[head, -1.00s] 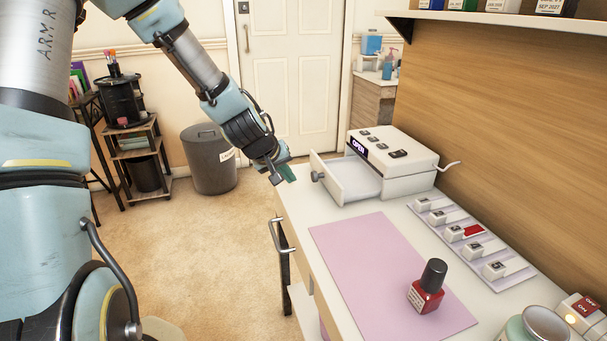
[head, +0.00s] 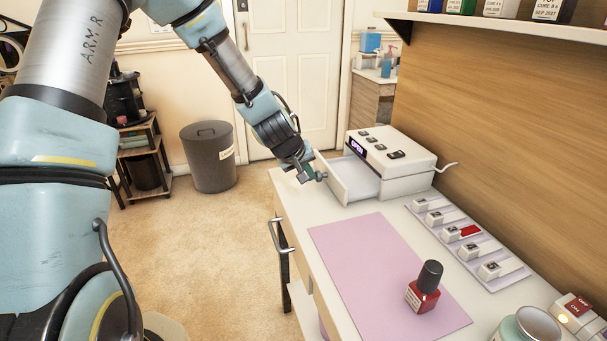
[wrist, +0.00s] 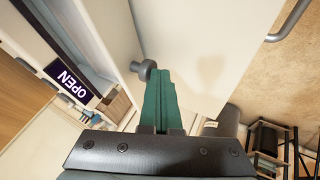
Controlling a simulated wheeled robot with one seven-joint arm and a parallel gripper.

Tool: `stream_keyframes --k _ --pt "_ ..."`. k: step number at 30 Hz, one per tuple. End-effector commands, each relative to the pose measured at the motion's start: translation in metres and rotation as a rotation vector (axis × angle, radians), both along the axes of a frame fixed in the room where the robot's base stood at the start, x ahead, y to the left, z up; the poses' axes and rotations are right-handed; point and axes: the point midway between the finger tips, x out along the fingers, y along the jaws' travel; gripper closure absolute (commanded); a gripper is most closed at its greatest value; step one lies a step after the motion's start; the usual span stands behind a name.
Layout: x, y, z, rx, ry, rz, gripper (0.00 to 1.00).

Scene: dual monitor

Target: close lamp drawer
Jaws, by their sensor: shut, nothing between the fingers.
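The white lamp box (head: 400,158) stands on the desk, with a lit OPEN sign (head: 357,148) on its front. Its drawer (head: 357,178) is pulled out toward the left, and its inside looks empty. The drawer has a grey round knob on its front, which shows in the wrist view (wrist: 142,70). My gripper (head: 308,172) is at the drawer front, beside the knob. In the wrist view its green fingers (wrist: 159,78) are together and empty, their tips next to the knob. I cannot tell whether they touch it.
A pink mat (head: 375,255) with a red nail polish bottle (head: 424,288) lies nearer on the desk. A strip of white switches (head: 462,240) runs along the right. A metal handle (head: 277,235) sticks out from the desk's left side.

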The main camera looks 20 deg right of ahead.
Motion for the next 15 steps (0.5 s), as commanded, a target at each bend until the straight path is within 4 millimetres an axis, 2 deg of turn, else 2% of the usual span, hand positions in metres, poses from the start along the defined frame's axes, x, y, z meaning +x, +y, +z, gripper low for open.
stream_keyframes --k 1,9,15 --pt "-0.003 -0.011 0.002 0.000 -0.001 -0.007 1.00" --pt "-0.009 -0.061 0.004 -0.001 -0.001 -0.006 1.00" --pt "-0.012 -0.090 0.003 -0.001 0.000 -0.003 1.00"
